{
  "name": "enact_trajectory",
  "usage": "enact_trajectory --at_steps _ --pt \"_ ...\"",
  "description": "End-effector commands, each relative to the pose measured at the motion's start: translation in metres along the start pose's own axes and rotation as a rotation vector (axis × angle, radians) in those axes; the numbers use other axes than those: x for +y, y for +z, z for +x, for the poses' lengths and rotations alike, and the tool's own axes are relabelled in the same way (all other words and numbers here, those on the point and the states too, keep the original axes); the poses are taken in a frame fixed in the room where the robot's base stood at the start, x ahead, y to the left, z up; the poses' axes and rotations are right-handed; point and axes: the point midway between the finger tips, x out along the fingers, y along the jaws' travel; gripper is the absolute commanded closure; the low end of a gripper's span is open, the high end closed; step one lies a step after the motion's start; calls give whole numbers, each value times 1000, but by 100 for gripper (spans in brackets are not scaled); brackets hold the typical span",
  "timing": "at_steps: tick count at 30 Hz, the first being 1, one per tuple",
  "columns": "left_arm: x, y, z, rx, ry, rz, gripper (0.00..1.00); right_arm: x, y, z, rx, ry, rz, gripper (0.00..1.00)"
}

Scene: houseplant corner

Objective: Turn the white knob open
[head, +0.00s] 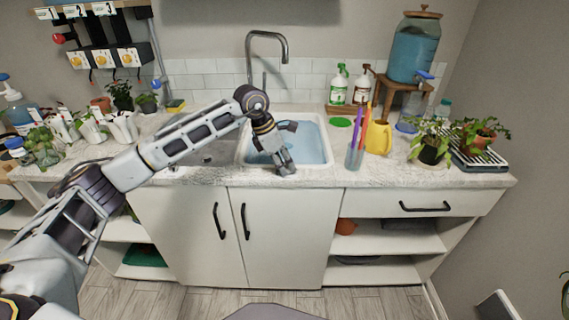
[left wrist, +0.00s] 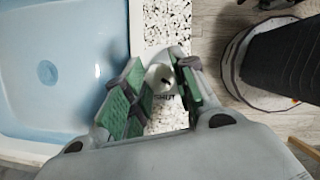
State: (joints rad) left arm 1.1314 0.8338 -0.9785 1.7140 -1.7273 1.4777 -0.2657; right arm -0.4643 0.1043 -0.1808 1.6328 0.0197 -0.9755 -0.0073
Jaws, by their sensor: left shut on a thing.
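My left gripper (head: 286,170) is at the front edge of the sink in the head view, pointing down at the counter. In the left wrist view its green-padded fingers (left wrist: 163,88) stand either side of the white knob (left wrist: 162,76), and the gripper is shut on it. Dark lettering that seems to read "SHUT" shows beside the knob. The knob is hidden behind the gripper in the head view. My right gripper is not in view.
The sink (head: 327,150) holds bluish water just behind the gripper. A pen cup (head: 354,158) and a yellow watering can (head: 379,138) stand to the right. A tall faucet (head: 284,50) rises behind. Cabinet doors (head: 277,235) lie below the counter (head: 450,178).

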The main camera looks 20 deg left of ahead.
Motion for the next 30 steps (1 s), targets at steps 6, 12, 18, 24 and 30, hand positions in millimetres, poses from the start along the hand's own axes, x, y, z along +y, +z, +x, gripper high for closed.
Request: enact_trajectory --at_steps 6,12,18,24,30 --pt "-1 0 0 -1 56 -131 97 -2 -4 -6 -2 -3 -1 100" --pt "-2 0 0 -1 107 -254 97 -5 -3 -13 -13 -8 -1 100" --pt "-2 0 0 0 154 -365 97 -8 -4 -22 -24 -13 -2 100" --pt "-2 0 0 0 186 -446 97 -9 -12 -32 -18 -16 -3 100" --pt "-2 0 0 1 204 -490 97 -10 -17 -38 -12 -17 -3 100"
